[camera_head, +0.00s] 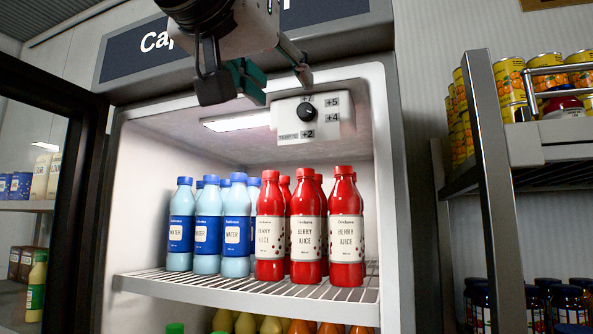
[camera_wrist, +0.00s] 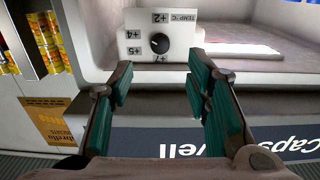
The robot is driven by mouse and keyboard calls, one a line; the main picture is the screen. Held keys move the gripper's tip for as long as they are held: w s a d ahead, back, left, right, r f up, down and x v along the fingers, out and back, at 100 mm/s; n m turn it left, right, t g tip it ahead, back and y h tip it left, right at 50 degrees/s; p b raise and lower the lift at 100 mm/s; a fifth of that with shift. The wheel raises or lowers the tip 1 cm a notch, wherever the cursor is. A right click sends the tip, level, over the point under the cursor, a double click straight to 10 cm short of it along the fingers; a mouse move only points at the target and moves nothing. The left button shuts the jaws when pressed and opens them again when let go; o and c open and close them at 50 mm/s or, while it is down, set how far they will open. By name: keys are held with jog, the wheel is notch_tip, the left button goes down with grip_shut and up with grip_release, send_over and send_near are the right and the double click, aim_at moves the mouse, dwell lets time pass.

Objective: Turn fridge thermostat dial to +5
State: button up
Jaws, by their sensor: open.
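The thermostat box (camera_head: 290,134) is a white panel under the fridge's ceiling, with a round black dial (camera_head: 307,112). The labels +7, +5, +4 and +2 surround the dial; which one it points to is too small to tell. In the wrist view the thermostat box (camera_wrist: 135,48) appears upside down, with the dial (camera_wrist: 160,43) beyond the fingers and roughly centred between them. My gripper (camera_wrist: 160,78) is open and empty, its teal pads spread apart. In the head view my gripper (camera_head: 262,82) is at the fridge's top opening, left of and slightly above the dial, not visibly touching it.
Blue water bottles (camera_head: 207,228) and red juice bottles (camera_head: 305,230) stand on the wire shelf (camera_head: 250,293) below. The open fridge door (camera_head: 90,190) is at left. A metal rack (camera_head: 490,150) with cans is at right. The fridge's header sign (camera_head: 330,12) is close to my gripper.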

aim_at(304, 111)
jog(key=x, duration=0.9)
jog(key=shift+p, duration=0.35)
grip_shut()
